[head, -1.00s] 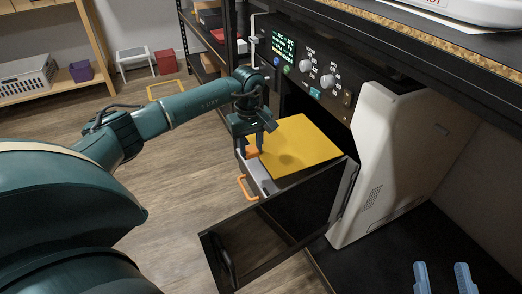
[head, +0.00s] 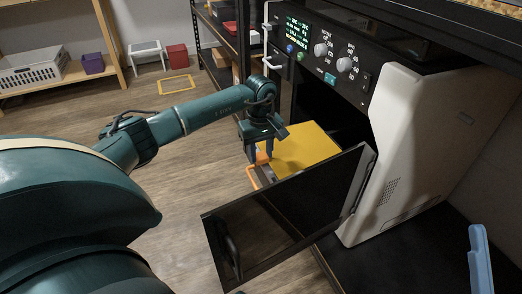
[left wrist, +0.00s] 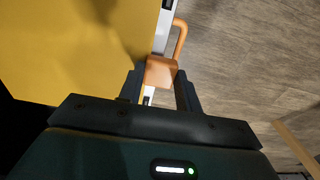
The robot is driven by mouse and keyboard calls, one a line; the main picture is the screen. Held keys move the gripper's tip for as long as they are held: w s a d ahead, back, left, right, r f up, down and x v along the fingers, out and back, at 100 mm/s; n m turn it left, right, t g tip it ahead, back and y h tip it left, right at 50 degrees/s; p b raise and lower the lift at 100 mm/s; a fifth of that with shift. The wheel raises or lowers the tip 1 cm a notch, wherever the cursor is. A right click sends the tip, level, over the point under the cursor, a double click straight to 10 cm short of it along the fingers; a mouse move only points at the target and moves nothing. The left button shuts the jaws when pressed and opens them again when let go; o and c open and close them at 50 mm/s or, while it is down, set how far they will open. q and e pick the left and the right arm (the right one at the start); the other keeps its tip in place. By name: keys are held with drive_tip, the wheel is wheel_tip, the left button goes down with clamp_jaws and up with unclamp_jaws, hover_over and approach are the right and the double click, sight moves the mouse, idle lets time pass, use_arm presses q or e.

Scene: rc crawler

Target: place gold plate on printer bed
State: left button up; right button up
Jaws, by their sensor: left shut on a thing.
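The gold plate (head: 305,152) lies flat-looking over the printer bed in front of the printer's opening, partly behind the dark open door. My left gripper (head: 260,155) is at the plate's near left edge, fingers down. It is shut on an orange tab (left wrist: 160,71) at that edge. In the left wrist view the gold plate (left wrist: 75,45) fills the upper left. A pale strip of the printer bed (left wrist: 163,30) shows along its edge, with an orange loop handle (head: 253,177) beside it. Whether the plate rests fully on the bed is hidden. My right gripper is not in view.
The open dark door (head: 285,215) stands close in front of the plate. The printer's panel (head: 330,55) with knobs rises behind it, and a white housing (head: 425,130) stands at the right. A blue item (head: 480,260) is at lower right.

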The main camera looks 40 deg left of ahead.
use_arm(q)
drive_tip(key=shift+f+b, duration=0.35)
drive_tip(key=shift+f, duration=0.15)
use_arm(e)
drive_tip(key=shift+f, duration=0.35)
use_arm(q)
drive_tip(key=o, duration=1.3)
drive_tip(key=shift+r+p, duration=0.55)
drive_tip(key=shift+r, duration=0.4)
drive_tip(key=shift+r+p, duration=2.15)
drive_tip(key=shift+r, duration=3.5)
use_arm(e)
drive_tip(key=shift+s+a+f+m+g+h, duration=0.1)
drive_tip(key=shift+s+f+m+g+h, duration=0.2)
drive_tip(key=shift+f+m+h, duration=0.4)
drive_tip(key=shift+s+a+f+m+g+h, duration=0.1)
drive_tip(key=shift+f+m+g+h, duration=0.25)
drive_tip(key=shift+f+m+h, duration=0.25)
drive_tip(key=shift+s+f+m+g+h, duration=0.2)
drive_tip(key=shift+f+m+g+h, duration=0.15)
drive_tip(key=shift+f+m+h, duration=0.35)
